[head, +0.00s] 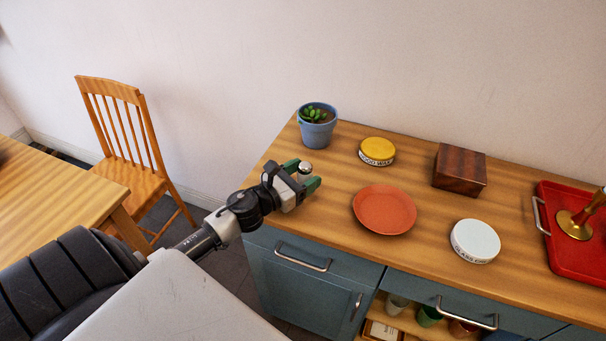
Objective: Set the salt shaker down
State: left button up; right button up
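The salt shaker (305,170) is a small pale shaker with a metallic top, at the left end of the wooden counter (328,222). My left gripper (305,177) has its green fingertips on either side of the shaker, and it looks shut on it. The shaker's lower part is hidden by the near finger, so I cannot tell whether its base touches the counter. My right gripper does not show in the head view.
An orange plate (384,209) lies right of the gripper. A potted plant (317,125), yellow tin (377,151), wooden box (459,169), white tin (475,241) and red tray (574,256) with a brass object (575,224) also stand on the counter. A chair (130,150) is left.

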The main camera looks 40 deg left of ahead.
pick_arm(q)
jog(key=shift+o, duration=0.2)
jog(key=shift+r, duration=0.15)
jog(key=shift+s, duration=0.25)
jog(key=b+v, duration=0.2)
jog(key=v, duration=0.8)
jog(key=shift+s+a+b, duration=0.1)
jog(key=shift+s+b, duration=0.2)
jog(key=shift+s, duration=0.45)
